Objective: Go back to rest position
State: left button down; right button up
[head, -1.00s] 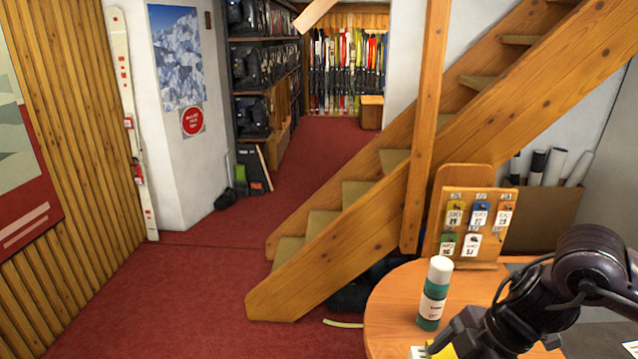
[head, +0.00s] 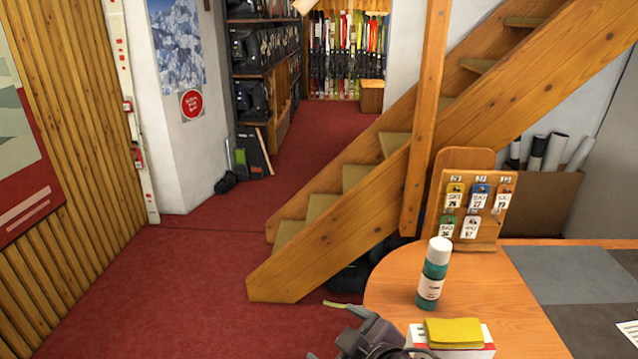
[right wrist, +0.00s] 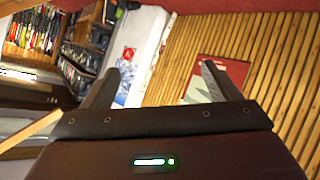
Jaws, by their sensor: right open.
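My right gripper (right wrist: 160,82) is open and empty in the right wrist view, its two dark fingers spread with the slatted wall and white pillar far behind them. In the head view part of my right arm or gripper (head: 368,338) shows at the bottom edge, left of the round-ended table (head: 400,290); its fingertips are not clear there. My left gripper is not in view.
A green bottle with a white cap (head: 433,272) stands upright on the table. A yellow cloth or pad (head: 453,332) lies on a white and red box (head: 470,350). A tag board (head: 472,208) stands behind. Wooden stairs (head: 340,235) rise behind the table; red carpet (head: 170,290) is clear at left.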

jog(key=s+d+f+m+g+h, duration=0.65)
jog(key=s+d+f+m, duration=0.25)
jog(key=s+d+f, duration=0.55)
notch_tip(320, 180, down, 31)
jog(key=d+g+b, duration=0.2)
jog(key=b, duration=0.3)
jog(key=s+d+f+b, duration=0.1)
jog(key=s+f+b, duration=0.1)
jog(key=s+f, duration=0.8)
jog(key=s+d+f+g+b, duration=0.1)
jog(key=s+d+f, duration=0.1)
jog(key=s+f, duration=0.8)
notch_tip(320, 180, down, 5)
jog(key=shift+s+d+b, duration=0.15)
jog(key=shift+s+b, duration=0.05)
jog(key=shift+b, duration=0.15)
